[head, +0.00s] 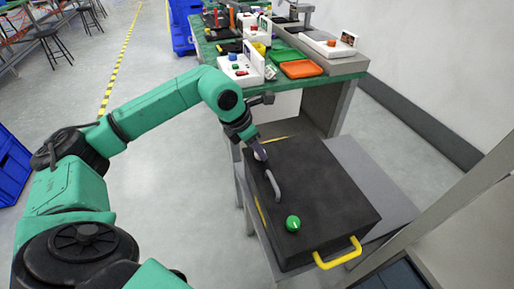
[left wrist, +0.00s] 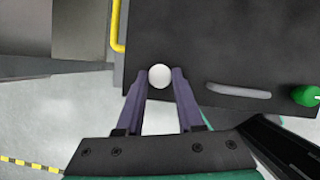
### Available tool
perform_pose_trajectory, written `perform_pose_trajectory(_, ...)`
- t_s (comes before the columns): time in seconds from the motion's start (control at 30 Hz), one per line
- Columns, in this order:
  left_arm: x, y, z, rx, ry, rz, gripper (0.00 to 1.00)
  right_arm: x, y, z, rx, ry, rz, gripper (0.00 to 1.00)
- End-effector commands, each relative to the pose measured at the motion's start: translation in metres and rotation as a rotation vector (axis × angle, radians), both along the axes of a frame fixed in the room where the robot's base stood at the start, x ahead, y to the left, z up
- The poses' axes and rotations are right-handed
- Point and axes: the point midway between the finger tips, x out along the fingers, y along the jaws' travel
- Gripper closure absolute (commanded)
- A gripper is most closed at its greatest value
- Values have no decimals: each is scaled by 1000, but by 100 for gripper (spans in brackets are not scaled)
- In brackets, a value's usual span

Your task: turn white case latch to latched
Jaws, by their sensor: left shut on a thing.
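The dark case (head: 320,190) lies on a grey stand. The white case latch shows as a round white knob (left wrist: 160,75) near the case's edge in the left wrist view. In the head view the white knob (head: 261,155) is partly covered by my gripper. My left gripper (head: 257,148) reaches down to it, and its two purple fingers are shut on the knob, one on each side. I cannot read the latch's turn angle from the plain round knob. My right gripper is in neither view.
A grey bar handle (head: 275,186) and a green knob (head: 293,223) are on the case top. A yellow handle (head: 338,254) sticks out at its near end. A green-topped workbench (head: 345,75) with trays and devices stands behind. Open floor lies left.

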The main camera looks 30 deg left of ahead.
Motion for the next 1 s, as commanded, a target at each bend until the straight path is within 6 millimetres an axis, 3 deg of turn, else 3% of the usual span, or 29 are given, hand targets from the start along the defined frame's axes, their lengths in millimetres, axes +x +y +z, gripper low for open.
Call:
perform_pose_trajectory(0.5, -1, -4, 0, -1, -2, 437, 100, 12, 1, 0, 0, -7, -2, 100)
perform_pose_trajectory(1.0, -1, -5, 0, -1, 0, 595, 100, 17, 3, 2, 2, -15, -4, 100)
